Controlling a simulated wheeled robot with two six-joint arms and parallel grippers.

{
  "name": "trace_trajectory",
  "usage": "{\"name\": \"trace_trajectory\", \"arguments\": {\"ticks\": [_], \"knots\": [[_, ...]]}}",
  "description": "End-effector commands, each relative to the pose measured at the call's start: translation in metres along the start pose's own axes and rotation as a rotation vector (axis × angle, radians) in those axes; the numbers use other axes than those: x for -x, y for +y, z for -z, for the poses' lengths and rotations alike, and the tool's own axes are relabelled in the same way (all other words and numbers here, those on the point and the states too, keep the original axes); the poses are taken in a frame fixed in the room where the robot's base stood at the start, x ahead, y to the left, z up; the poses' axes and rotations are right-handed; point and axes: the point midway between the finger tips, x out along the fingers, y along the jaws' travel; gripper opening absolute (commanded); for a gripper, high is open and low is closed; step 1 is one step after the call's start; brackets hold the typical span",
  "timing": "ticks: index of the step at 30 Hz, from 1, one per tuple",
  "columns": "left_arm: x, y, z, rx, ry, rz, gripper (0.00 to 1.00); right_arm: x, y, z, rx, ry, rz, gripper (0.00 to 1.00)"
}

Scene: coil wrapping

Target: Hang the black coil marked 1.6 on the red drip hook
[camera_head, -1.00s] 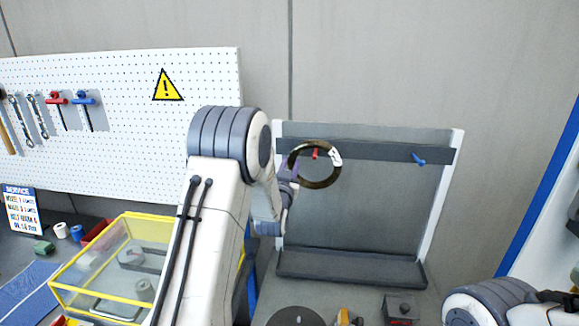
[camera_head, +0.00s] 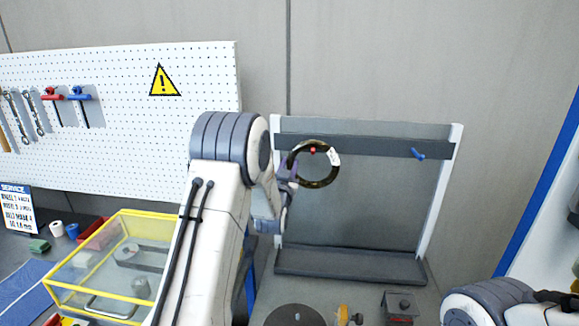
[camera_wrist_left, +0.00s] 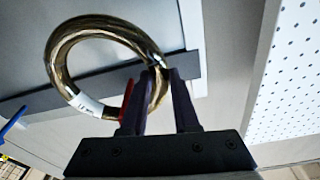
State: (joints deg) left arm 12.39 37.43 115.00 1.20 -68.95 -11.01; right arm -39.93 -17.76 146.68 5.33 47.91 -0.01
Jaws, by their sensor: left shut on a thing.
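A dark coil with a white label (camera_head: 322,186) is held upright in front of the rack's dark crossbar. It also shows in the left wrist view (camera_wrist_left: 57,52), where its label is too small to read surely. My left gripper (camera_head: 290,178) is shut on the coil's left side. In the left wrist view my gripper's fingers (camera_wrist_left: 165,85) close on the coil's edge. The red hook (camera_head: 313,150) shows inside the ring, near its top, in the head view. In the left wrist view the red hook (camera_wrist_left: 127,97) is beside the fingers. Whether the coil touches the hook is unclear.
A blue hook (camera_head: 418,154) is on the crossbar's right. The rack's tray (camera_head: 350,265) lies below. A yellow-edged clear bin (camera_head: 110,265) stands at left. A dark disc (camera_head: 294,315) and a small grey box (camera_head: 399,306) stand in front of the rack.

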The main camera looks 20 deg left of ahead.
Motion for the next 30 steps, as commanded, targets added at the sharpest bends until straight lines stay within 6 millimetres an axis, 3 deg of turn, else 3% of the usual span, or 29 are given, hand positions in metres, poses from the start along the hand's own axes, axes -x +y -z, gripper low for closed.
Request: {"name": "trace_trajectory", "arguments": {"ticks": [9, 10, 12, 23, 30], "knots": [[-0.001, -0.001, 0.003, 0.001, 0.006, 0.002, 0.0, 0.0, 0.0, 0.0, 0.0, 0.0, 0.0, 0.0], [-0.001, -0.001, 0.003, 0.001, 0.006, 0.002, 0.4, 0.0, 0.0, 0.0, 0.0, 0.0, 0.0, 0.0], [-0.001, -0.001, 0.002, 0.001, 0.005, 0.001, 0.64, 0.0, 0.0, 0.0, 0.0, 0.0, 0.0, 0.0], [0.003, 0.0, -0.002, -0.001, -0.003, -0.001, 0.64, -0.003, 0.0, 0.0, 0.0, 0.0, 0.0, 0.0], [0.038, 0.001, -0.005, 0.0, 0.0, 0.0, 0.64, -0.025, 0.002, -0.001, -0.003, 0.0, 0.0, 0.0]]}}
